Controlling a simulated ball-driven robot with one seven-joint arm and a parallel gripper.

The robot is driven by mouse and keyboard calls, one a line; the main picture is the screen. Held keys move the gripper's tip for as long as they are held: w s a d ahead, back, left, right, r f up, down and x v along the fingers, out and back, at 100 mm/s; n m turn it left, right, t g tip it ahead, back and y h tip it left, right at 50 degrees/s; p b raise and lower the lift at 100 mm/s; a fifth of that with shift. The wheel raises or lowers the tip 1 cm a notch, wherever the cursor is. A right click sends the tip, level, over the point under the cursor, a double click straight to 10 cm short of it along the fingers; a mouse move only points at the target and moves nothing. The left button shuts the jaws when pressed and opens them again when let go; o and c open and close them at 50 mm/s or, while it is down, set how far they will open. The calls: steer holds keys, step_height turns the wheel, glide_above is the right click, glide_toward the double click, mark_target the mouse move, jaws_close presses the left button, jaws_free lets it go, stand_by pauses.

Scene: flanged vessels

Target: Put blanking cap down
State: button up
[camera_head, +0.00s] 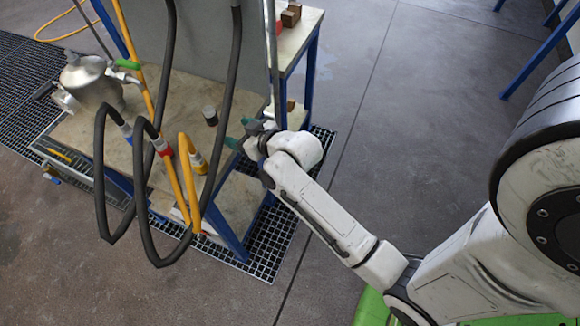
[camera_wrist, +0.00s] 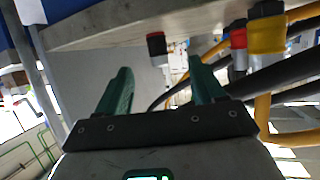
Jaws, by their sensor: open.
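A small dark cylinder that looks like the blanking cap (camera_head: 209,116) stands upright on the worktop (camera_head: 172,92) in the head view, behind the hoses' right side. My gripper (camera_head: 240,132) is at the worktop's right edge, to the right of this cap and apart from it. In the wrist view the green fingers of my gripper (camera_wrist: 160,68) are spread with nothing between them. The dark cap (camera_wrist: 157,45) shows beyond the fingertips, against the worktop's edge.
A metal vessel (camera_head: 88,82) stands at the worktop's left. Black hoses (camera_head: 100,180) and yellow hoses (camera_head: 188,185) hang in front of it. A grey panel (camera_head: 205,45) rises behind. A small side table (camera_head: 296,40) stands at the back. Open floor (camera_head: 420,130) lies to the right.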

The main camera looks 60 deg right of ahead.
steer(key=s+a+f+n+g+y, duration=0.25)
steer(key=s+a+f+g, duration=0.3)
steer(key=s+a, duration=0.45)
steer(key=s+a+g, duration=0.1)
steer(key=s+g, duration=0.5)
steer(key=s, duration=0.7)
steer(key=shift+s+a+r, duration=0.15)
steer(key=shift+s+r, duration=0.1)
steer(key=shift+r, duration=0.05)
steer(key=shift+g, duration=0.25)
